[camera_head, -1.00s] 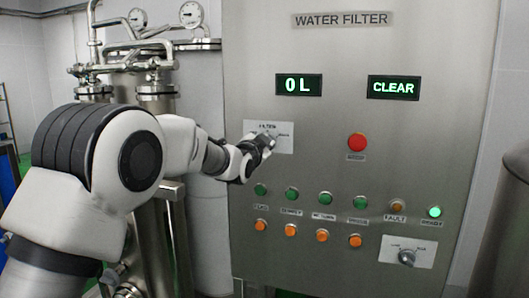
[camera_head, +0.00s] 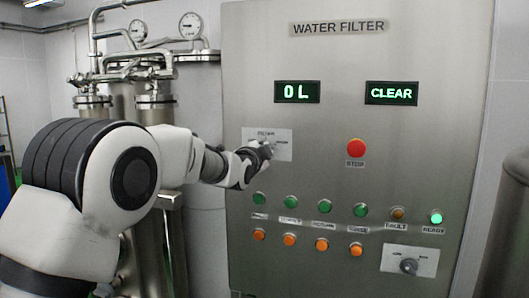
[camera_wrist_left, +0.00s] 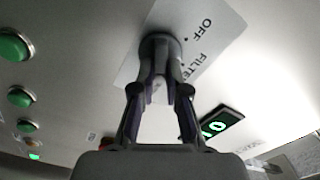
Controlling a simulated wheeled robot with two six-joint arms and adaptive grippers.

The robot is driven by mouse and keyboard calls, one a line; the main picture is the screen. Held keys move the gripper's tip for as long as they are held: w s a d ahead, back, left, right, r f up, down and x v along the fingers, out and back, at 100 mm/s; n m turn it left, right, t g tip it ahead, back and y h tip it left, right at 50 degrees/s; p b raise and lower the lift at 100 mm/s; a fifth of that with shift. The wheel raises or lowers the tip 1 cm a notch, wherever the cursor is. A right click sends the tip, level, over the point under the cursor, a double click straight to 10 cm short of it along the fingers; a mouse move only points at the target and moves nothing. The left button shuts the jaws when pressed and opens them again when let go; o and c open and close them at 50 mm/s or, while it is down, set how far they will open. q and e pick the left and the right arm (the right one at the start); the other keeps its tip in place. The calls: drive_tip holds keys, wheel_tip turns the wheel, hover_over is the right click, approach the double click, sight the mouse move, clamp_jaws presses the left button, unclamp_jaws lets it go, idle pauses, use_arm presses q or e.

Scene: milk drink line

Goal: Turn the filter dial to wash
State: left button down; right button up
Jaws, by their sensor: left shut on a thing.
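The filter dial (camera_wrist_left: 160,44) is a dark grey round knob on a white label plate (camera_head: 283,146) of the steel panel. In the left wrist view the plate's words OFF and FILTER are readable and appear tilted. My left gripper (camera_wrist_left: 161,76) is shut on the dial, with a fingertip on each side of it. In the head view my left gripper (camera_head: 264,150) covers the dial and part of the plate, so the dial's pointing direction cannot be told. The word wash is not readable. My right gripper is not in view.
The WATER FILTER panel (camera_head: 440,140) has displays reading 0 L (camera_head: 297,92) and CLEAR (camera_head: 391,93). A red STOP button (camera_head: 356,148), rows of green and orange buttons, a lit READY lamp (camera_head: 435,217) and another knob (camera_head: 409,266) are below. Steel pipes (camera_head: 115,70) stand left.

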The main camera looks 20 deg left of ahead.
use_arm(q)
drive_tip(key=c, duration=1.2)
unclamp_jaws()
drive_tip(key=s, duration=1.2)
drive_tip(key=shift+a, duration=0.2)
drive_tip(key=shift+w+f, duration=0.1)
